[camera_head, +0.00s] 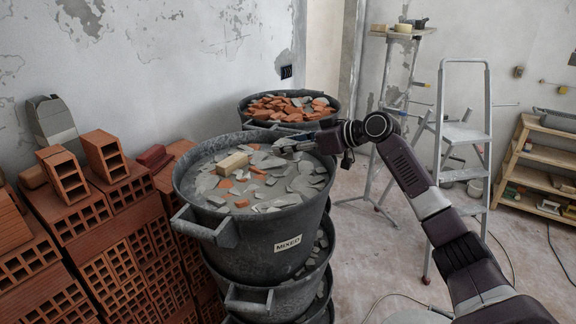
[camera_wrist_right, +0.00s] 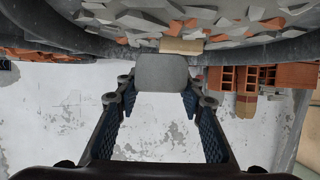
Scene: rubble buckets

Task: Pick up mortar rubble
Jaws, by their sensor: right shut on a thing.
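The black bucket labelled MIXED (camera_head: 255,240) holds grey mortar rubble (camera_head: 302,184) and some orange brick shards in grey dust. My right gripper (camera_head: 290,146) is over its far right part. It is shut on a flat grey mortar piece, which shows between the fingers in the wrist view (camera_wrist_right: 162,72). In that view the bucket's contents appear along the top edge, beyond the held piece. Whether the piece is clear of the rubble is hard to tell. My left gripper is not in view.
A tan block (camera_head: 232,163) lies on the rubble. Behind stands a bucket of orange brick rubble (camera_head: 290,107). More buckets are stacked below the MIXED one. Hollow bricks (camera_head: 105,157) are piled at the left. A stepladder (camera_head: 463,135) and wooden shelves (camera_head: 540,153) stand right.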

